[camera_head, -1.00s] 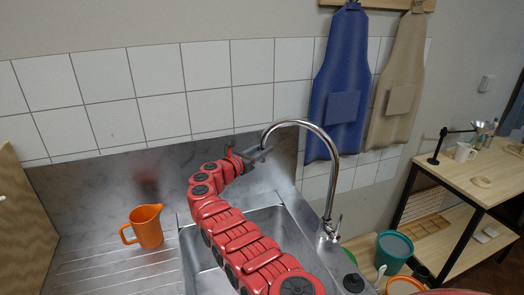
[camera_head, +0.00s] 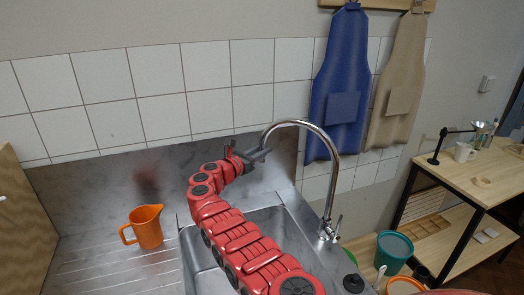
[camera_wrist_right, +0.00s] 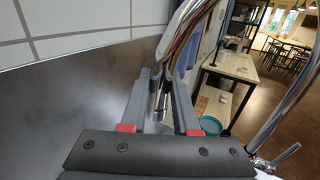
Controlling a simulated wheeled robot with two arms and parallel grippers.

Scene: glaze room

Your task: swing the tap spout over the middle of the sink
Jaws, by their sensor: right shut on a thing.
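The chrome tap spout (camera_head: 318,135) arches up from its base beside the sink, and its outlet end hangs at the left of the arch. My right gripper (camera_head: 259,153) is shut on the spout's end. In the right wrist view the spout end (camera_wrist_right: 161,103) sits between the two grey fingers. The steel sink (camera_head: 262,214) lies below, its basin partly hidden by my red right arm. The gripper and spout end are over the back part of the sink, near the back panel. My left gripper does not show.
An orange jug (camera_head: 146,227) stands on the ribbed drainer left of the sink. A tap handle (camera_head: 337,226) sticks up by the tap base. A teal bucket (camera_head: 394,250) stands right of the sink. Blue (camera_head: 340,85) and beige aprons hang behind the spout.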

